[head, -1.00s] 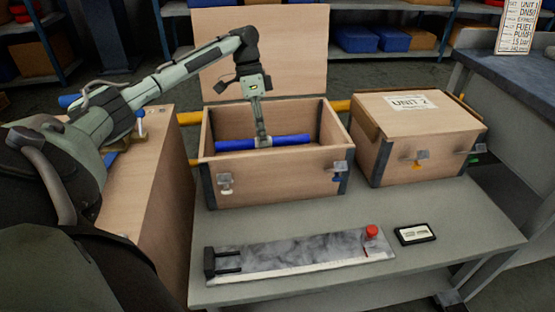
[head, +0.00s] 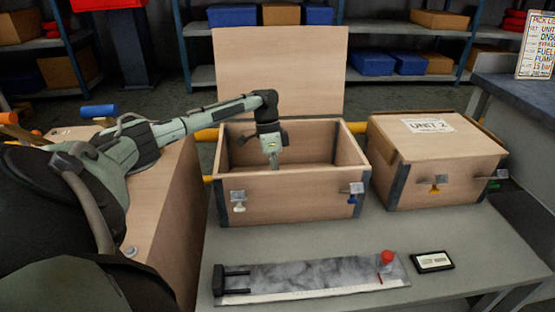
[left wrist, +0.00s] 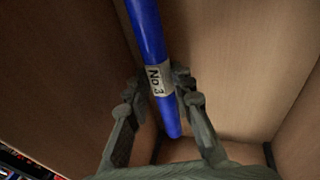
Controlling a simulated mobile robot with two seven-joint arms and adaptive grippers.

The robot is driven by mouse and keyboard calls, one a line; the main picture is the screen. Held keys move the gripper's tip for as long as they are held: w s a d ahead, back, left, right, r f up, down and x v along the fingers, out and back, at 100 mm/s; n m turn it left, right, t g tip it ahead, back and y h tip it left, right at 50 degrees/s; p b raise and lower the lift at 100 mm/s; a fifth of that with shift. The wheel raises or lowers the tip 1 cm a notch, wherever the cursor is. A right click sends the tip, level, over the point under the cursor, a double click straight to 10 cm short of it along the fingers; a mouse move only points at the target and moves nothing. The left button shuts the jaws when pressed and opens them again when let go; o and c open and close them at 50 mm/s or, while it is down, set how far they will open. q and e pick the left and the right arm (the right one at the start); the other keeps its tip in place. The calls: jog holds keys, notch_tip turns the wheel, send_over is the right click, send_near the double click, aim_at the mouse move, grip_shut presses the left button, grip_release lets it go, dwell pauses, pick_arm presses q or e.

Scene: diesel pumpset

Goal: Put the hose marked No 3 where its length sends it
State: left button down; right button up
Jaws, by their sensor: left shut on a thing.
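The blue hose (left wrist: 149,30) with a white "No 3" label (left wrist: 158,78) is between the fingers of my left gripper (left wrist: 160,88), which is shut on it at the label. Wooden walls surround it in the left wrist view. In the head view my left gripper (head: 274,164) reaches down inside the open wooden box (head: 295,200); the front wall hides the fingertips and hose. Whether the hose touches the floor of the box cannot be told. The box's lid (head: 280,70) stands up behind it. My right gripper is not in view.
A closed box marked UNIT 2 (head: 440,150) stands to the right. A measuring board (head: 310,278) with a black stop and red knob (head: 387,257) lies in front, beside a small black-framed plate (head: 432,262). Another blue cylinder (head: 99,111) lies at left. A notice (head: 537,45) stands far right.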

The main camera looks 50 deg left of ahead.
pick_arm(q)
jog(key=shift+f, duration=0.15)
jog(key=shift+f, duration=0.45)
jog(key=c, duration=1.3)
grip_release()
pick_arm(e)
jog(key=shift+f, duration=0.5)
pick_arm(q)
jog(key=shift+r, duration=0.15)
